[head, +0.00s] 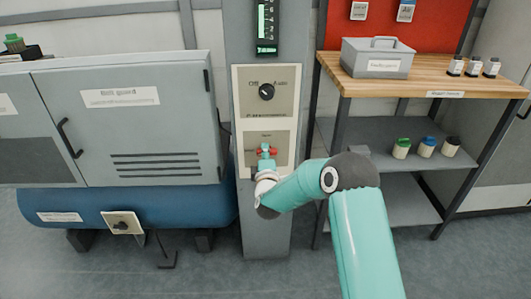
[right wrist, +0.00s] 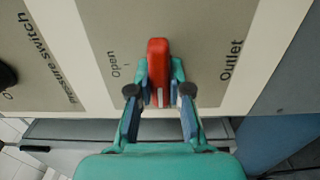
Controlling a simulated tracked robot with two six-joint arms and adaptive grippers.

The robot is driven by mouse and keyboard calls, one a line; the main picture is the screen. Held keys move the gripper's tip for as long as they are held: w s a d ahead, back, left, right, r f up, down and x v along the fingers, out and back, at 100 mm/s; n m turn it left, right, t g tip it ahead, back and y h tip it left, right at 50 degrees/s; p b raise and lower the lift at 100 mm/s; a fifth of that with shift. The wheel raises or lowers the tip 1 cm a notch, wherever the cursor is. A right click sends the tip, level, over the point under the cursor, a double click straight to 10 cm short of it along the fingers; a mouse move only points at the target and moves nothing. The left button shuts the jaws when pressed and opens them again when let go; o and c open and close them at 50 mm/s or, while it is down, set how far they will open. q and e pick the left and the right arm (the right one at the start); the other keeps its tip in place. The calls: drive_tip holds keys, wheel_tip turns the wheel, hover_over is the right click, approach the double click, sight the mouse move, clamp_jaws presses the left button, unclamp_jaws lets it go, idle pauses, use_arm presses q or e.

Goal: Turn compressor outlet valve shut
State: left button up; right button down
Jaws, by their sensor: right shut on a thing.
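The outlet valve's red handle (head: 273,152) is on the lower cream-edged panel of the grey column. In the right wrist view the red handle (right wrist: 158,58) stands between the words "Open" and "Outlet". In the head view the handle looks roughly level, with the label above it. My right gripper (head: 266,153) is at the handle, with red showing on both sides of it. In the right wrist view the right gripper (right wrist: 159,95) has its two fingers closed on the handle from either side. The valve body behind the handle is hidden. My left gripper is not in view.
A black Off/Auto knob (head: 266,92) sits on the panel above. A grey cabinet (head: 150,120) stands left over a blue tank (head: 150,210). At right, a wooden-topped shelf (head: 430,88) holds a grey box (head: 378,60) and several jars. Floor in front is clear.

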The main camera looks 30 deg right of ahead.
drive_tip(key=shift+a+f, duration=0.25)
drive_tip(key=shift+a, duration=0.05)
drive_tip(key=c, duration=1.2)
unclamp_jaws()
drive_tip(key=shift+o, duration=0.6)
drive_tip(key=shift+d+r, duration=0.1)
drive_tip(key=shift+d, duration=0.05)
drive_tip(key=v, duration=1.2)
